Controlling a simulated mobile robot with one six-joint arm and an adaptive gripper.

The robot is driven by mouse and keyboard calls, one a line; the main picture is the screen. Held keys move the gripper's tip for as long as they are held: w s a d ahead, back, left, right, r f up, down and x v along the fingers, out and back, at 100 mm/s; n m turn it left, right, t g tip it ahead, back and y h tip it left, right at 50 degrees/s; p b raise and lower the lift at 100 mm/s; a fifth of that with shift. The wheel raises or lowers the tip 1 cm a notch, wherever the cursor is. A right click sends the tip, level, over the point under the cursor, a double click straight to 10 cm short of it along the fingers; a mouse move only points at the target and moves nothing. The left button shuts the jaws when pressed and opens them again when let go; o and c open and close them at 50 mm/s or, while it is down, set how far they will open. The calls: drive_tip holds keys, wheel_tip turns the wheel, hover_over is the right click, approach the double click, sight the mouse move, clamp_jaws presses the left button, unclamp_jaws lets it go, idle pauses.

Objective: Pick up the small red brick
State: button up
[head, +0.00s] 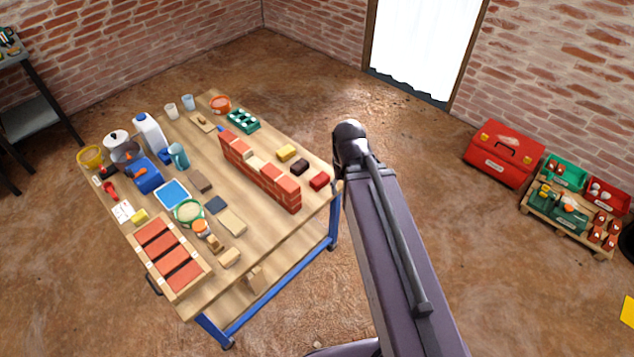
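The small red brick (320,181) lies on the wooden workbench (283,236), near its right corner. It sits just right of the low brick wall (262,175), apart from it. A dark brown brick (300,167) and a yellow brick (286,152) lie in a row behind it. Nothing covers the red brick. My arm rises from the bottom of the picture to a dark joint right of the bench. My gripper does not show in the head view.
The bench's left half is crowded with a blue tray (172,194), a white jug (150,134), a crate of red bricks (193,290) and small blocks. A green tray (243,121) stands beyond the wall. A red toolbox (503,153) and a pallet are on the floor at right.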

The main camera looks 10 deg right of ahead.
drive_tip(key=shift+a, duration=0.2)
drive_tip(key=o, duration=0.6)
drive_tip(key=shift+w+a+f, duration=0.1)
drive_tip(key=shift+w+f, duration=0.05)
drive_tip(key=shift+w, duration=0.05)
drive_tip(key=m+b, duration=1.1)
drive_tip(key=b, duration=0.5)
hover_over(319, 178)
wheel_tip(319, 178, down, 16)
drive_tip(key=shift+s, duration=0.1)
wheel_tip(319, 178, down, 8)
drive_tip(key=b, duration=0.8)
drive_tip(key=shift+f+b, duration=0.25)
drive_tip(key=shift+b, duration=0.1)
